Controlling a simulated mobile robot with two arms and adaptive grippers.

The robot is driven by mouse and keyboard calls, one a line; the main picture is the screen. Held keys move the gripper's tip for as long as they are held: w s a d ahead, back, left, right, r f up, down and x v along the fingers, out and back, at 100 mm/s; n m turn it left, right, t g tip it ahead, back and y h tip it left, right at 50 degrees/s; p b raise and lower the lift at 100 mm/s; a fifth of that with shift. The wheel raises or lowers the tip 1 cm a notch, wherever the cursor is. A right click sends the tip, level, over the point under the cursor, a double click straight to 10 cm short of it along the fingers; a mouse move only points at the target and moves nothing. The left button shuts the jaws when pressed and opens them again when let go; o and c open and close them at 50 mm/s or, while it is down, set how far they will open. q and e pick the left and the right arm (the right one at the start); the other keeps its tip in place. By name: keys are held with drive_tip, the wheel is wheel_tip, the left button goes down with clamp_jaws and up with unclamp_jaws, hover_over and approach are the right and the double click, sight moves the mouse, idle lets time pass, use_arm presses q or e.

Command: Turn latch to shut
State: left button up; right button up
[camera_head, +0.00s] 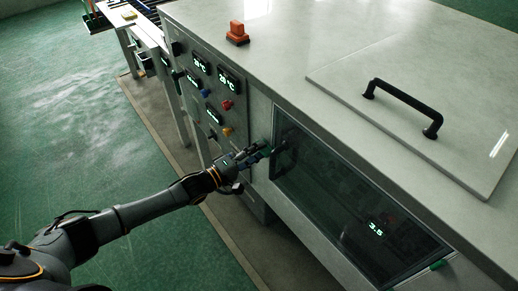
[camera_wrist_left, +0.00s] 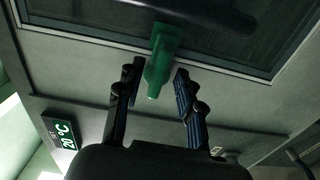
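A green latch (camera_wrist_left: 160,58) shows in the left wrist view at the edge of a dark window door (camera_wrist_left: 100,30). Its long axis points from the door's frame toward my gripper. My left gripper (camera_wrist_left: 158,79) is open, with one finger on each side of the latch's free end and a gap on both sides. In the head view my left gripper (camera_head: 258,155) is at the left edge of the dark window door (camera_head: 340,200); it hides most of the latch there. My right gripper is in neither view.
A second green latch (camera_head: 438,265) sits at the door's lower right. A panel with lit displays (camera_head: 228,80) and coloured knobs is left of the door. A lid with a black handle (camera_head: 403,105) and an orange beacon (camera_head: 237,33) are on top. Green floor lies left.

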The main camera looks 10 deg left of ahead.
use_arm(q)
drive_tip(key=p+v, duration=0.2)
drive_tip(key=v, duration=0.4)
drive_tip(key=shift+s+a, duration=0.2)
drive_tip(key=shift+s, duration=0.1)
drive_tip(key=s+a+f+m+g+y+b, duration=0.25)
drive_tip(key=s+f, duration=0.25)
drive_tip(key=f, duration=0.6)
drive_tip(key=s+a+f+m+g+y+b, duration=0.1)
drive_tip(key=s+a+f+m+y, duration=0.2)
drive_tip(key=f, duration=0.9)
drive_tip(key=s+a+f+m+g+y+b, duration=0.1)
drive_tip(key=s+f+g+y+b, duration=0.15)
drive_tip(key=s+f, duration=0.6)
drive_tip(key=s+f+m+g+y+b, duration=0.1)
drive_tip(key=s+f+m+g, duration=0.1)
drive_tip(key=s+f, duration=0.4)
drive_tip(key=s+d+f+m+g+y+b, duration=0.1)
drive_tip(key=s+f, duration=0.6)
drive_tip(key=s, duration=0.7)
drive_tip(key=s+d+f+m+g+y, duration=0.1)
drive_tip(key=s+f+m+g, duration=0.1)
drive_tip(key=s+f+g, duration=0.2)
drive_tip(key=s+f, duration=0.3)
drive_tip(key=s, duration=0.3)
drive_tip(key=shift+m+b, duration=0.35)
drive_tip(key=shift+b, duration=0.05)
